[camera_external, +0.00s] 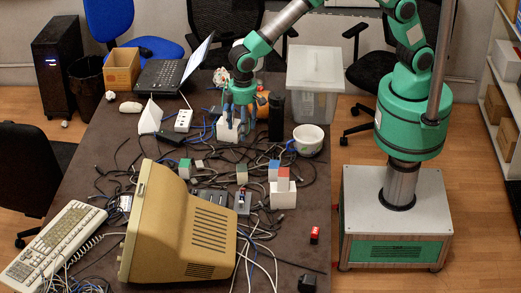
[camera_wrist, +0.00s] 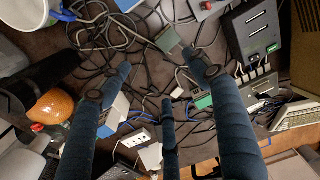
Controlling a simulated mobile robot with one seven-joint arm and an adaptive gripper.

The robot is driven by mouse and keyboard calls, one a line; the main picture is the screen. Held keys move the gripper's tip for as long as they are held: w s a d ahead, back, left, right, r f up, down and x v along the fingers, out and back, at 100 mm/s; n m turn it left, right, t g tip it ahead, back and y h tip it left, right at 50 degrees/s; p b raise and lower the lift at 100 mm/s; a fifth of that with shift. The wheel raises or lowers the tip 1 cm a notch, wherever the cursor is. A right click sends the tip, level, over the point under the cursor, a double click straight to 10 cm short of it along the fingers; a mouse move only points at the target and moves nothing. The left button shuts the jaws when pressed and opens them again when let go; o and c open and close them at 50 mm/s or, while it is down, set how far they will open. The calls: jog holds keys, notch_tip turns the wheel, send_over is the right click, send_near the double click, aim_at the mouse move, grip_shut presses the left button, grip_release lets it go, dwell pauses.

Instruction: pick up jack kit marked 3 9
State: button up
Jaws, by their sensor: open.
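Several small jack kit boxes lie on the dark table; their markings are too small to read, so I cannot tell which is marked 3 9. A white and blue box (camera_external: 228,131) stands under my gripper (camera_external: 238,108); a similar box shows beside the left finger in the wrist view (camera_wrist: 113,114). My gripper is open, its fingers pointing down, with nothing clearly held. Other boxes are green and white (camera_external: 185,168), green (camera_external: 242,174), blue (camera_external: 273,170) and red-topped (camera_external: 283,180), the last above a white box (camera_external: 283,197). Fingers partly hide the nearest box.
Tangled cables cover the table middle. A beige monitor (camera_external: 185,228), a laptop (camera_external: 172,75), a white power strip (camera_external: 183,121), a black cylinder (camera_external: 276,115), a white pot (camera_external: 308,139) and an orange round object (camera_external: 262,103) stand around. A small red item (camera_external: 315,235) lies front right.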

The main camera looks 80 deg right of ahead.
send_over(242, 168)
notch_tip(242, 168, down, 4)
jog(key=shift+f, duration=0.15)
jog(key=shift+f+b, duration=0.9)
jog(key=shift+f, duration=3.4)
jog(key=shift+f, duration=0.15)
jog(key=shift+f+b, duration=0.85)
jog(key=shift+f, duration=1.6)
jog(key=c, duration=1.4)
